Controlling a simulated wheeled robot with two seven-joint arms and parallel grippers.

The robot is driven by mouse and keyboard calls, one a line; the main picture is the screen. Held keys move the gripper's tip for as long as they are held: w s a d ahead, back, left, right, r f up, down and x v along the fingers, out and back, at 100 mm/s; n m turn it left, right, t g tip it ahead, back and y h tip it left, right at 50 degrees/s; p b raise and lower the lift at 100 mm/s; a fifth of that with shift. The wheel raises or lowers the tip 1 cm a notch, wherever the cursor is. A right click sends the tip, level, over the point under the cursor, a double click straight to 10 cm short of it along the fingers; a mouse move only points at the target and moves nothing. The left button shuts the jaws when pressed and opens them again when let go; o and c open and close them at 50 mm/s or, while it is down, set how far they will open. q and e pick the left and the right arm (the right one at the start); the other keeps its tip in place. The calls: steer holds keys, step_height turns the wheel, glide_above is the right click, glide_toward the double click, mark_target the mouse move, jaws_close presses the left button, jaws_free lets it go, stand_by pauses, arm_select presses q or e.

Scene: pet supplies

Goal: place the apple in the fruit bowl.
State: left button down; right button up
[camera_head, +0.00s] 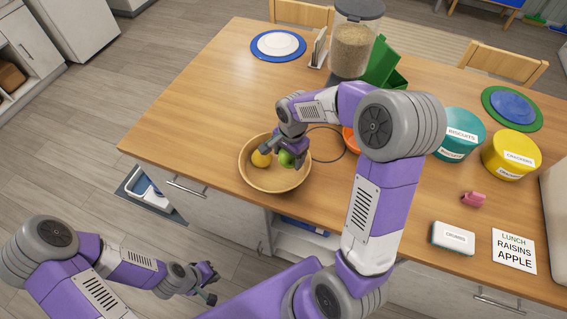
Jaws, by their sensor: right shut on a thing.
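The green apple (286,158) is between the fingers of my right gripper (290,160), which is shut on it. The apple is over the right part of the wooden fruit bowl (275,184), inside its rim as seen from above. I cannot tell whether the apple touches the bowl's bottom. A yellow lemon-like fruit (261,159) lies in the bowl, left of the apple. My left gripper (209,286) is low at the front, off the table and apart from everything; its fingers are too small to read clearly.
Right of the bowl, my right arm partly hides an orange dish (350,139). A food dispenser (352,48) stands behind.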

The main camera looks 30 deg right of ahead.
mark_target(288, 172)
steer(key=shift+f+b, duration=0.3)
steer(key=shift+f, duration=2.5)
steer(key=o, duration=0.9)
steer(key=r, duration=0.4)
steer(key=r+p, duration=0.1)
steer(key=r, duration=0.7)
steer(key=shift+s+d+p, duration=0.1)
steer(key=shift+s+p, duration=0.25)
steer(key=shift+p, duration=0.05)
